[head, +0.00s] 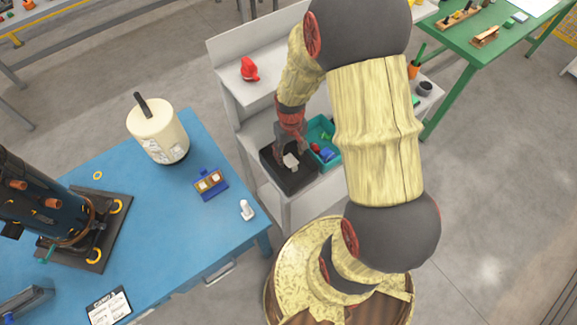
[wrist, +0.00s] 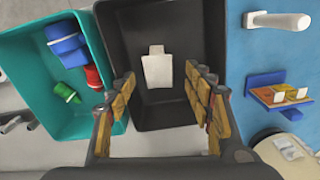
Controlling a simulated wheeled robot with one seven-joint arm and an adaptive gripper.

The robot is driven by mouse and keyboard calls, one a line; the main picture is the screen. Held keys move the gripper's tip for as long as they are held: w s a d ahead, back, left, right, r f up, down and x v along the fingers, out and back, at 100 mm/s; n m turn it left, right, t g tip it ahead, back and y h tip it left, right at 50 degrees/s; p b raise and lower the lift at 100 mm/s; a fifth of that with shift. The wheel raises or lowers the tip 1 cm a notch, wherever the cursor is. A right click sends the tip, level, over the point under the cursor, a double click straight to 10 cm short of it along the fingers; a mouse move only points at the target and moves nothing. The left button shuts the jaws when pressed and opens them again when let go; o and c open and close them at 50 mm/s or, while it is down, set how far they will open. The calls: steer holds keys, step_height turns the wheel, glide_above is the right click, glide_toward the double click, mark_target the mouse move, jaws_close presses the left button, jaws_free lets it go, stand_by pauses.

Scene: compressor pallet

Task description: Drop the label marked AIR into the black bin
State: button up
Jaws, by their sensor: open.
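The black bin (head: 287,187) stands on the grey shelf unit; its floor and walls fill the middle of the wrist view (wrist: 157,22). A small white tag with a narrow tab, the label (wrist: 157,72), appears inside the bin; in the head view it is a pale patch (head: 291,161). No writing on it can be read. My gripper (wrist: 157,78) is open, its two padded fingers apart over the bin, one on each side of the label without touching it. In the head view my gripper (head: 286,146) is above the bin, partly hidden by the wrist.
A teal bin (wrist: 35,100) with blue, red and green pieces sits beside the black bin. The blue table (head: 190,235) holds a white canister (head: 156,130), a blue holder with tags (head: 210,184) and a white part (head: 247,210). A red object (head: 249,69) lies on the upper shelf.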

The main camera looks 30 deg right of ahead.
step_height(320, 180, up, 12)
stand_by(0.6)
stand_by(0.5)
steer(key=s+a+r+t, duration=0.2)
steer(key=s+a+r, duration=0.2)
steer(key=r, duration=0.3)
steer(key=s+a+r+t, duration=0.1)
steer(key=s+a+r, duration=0.3)
steer(key=r, duration=0.3)
steer(key=s+a+r+n+t, duration=0.1)
steer(key=s+a+r+t, duration=0.1)
steer(key=s+a+r, duration=0.2)
step_height(320, 180, up, 3)
steer(key=shift+f+t, duration=0.1)
steer(key=shift+t, duration=0.2)
steer(key=shift+s, duration=0.1)
stand_by(0.6)
